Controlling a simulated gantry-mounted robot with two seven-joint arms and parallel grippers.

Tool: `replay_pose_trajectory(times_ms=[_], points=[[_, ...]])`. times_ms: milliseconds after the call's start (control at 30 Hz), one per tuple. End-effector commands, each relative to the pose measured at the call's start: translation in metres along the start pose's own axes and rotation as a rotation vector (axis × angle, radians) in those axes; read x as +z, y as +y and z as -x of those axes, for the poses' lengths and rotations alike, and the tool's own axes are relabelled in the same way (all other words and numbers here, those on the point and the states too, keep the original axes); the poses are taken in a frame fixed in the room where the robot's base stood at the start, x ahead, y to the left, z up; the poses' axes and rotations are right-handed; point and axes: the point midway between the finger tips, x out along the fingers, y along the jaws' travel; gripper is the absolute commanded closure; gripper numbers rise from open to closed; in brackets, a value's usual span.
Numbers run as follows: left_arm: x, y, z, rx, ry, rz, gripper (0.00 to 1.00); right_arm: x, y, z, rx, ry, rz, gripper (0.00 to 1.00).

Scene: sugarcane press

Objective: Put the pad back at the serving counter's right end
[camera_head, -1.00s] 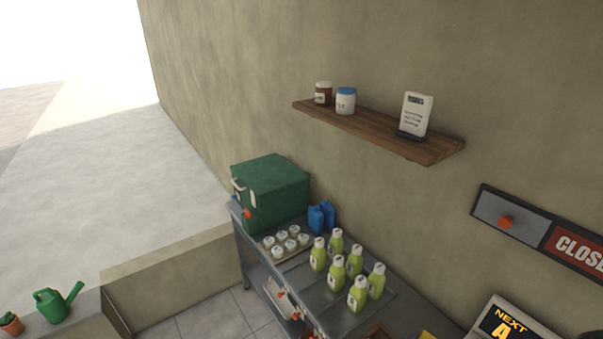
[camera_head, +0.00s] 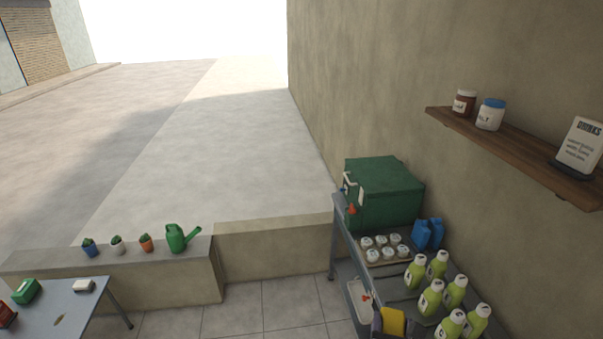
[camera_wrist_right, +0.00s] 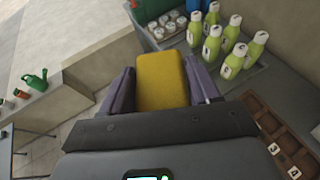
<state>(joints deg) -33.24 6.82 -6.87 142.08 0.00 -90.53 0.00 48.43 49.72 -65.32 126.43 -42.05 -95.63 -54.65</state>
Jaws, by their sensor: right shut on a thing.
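The yellow pad (camera_head: 393,320) is at the bottom of the head view, in my right gripper (camera_head: 392,322). The right wrist view shows the pad (camera_wrist_right: 162,80) between the two purple-grey fingers of my right gripper (camera_wrist_right: 163,85), which are shut on it. The pad is held up in front of the metal worktop. A pale grey-blue table (camera_head: 75,311) stands at the lower left of the head view; I cannot tell whether it is the serving counter. My left gripper is not in view.
The worktop on the right carries a green box (camera_head: 384,192), white-lidded cups (camera_head: 385,247) and several green bottles (camera_head: 431,297). A low wall (camera_head: 275,246) with pots and a watering can (camera_head: 178,238) runs behind. Tiled floor (camera_head: 265,307) lies clear between table and worktop.

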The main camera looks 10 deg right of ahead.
Motion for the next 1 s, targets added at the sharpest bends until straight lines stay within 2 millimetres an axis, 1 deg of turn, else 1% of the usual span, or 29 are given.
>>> replay_pose_trajectory(times_ms=[33,133,200,433,600,633,800,900,1000], points=[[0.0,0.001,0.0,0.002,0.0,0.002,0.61,0.008,0.012,-0.001,0.034,-0.004,0.01,0.75],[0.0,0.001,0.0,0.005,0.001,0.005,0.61,0.017,0.031,-0.001,0.094,-0.003,0.037,0.75],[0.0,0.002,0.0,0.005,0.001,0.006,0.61,0.012,0.029,-0.001,0.086,0.003,0.036,0.75],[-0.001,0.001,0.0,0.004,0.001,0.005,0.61,0.012,0.03,0.0,0.085,0.002,0.033,0.75],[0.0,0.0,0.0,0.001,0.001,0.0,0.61,0.012,0.027,-0.002,0.081,0.004,0.029,0.75],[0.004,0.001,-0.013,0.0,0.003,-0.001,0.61,-0.002,0.026,-0.007,0.081,0.003,0.031,0.75],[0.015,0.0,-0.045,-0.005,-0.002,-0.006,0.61,-0.03,0.026,-0.019,0.08,0.0,0.032,0.75],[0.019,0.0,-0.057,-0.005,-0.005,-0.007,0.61,-0.041,0.026,-0.024,0.08,0.0,0.031,0.75],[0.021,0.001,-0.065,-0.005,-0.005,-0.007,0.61,-0.048,0.026,-0.027,0.08,0.0,0.031,0.75]])
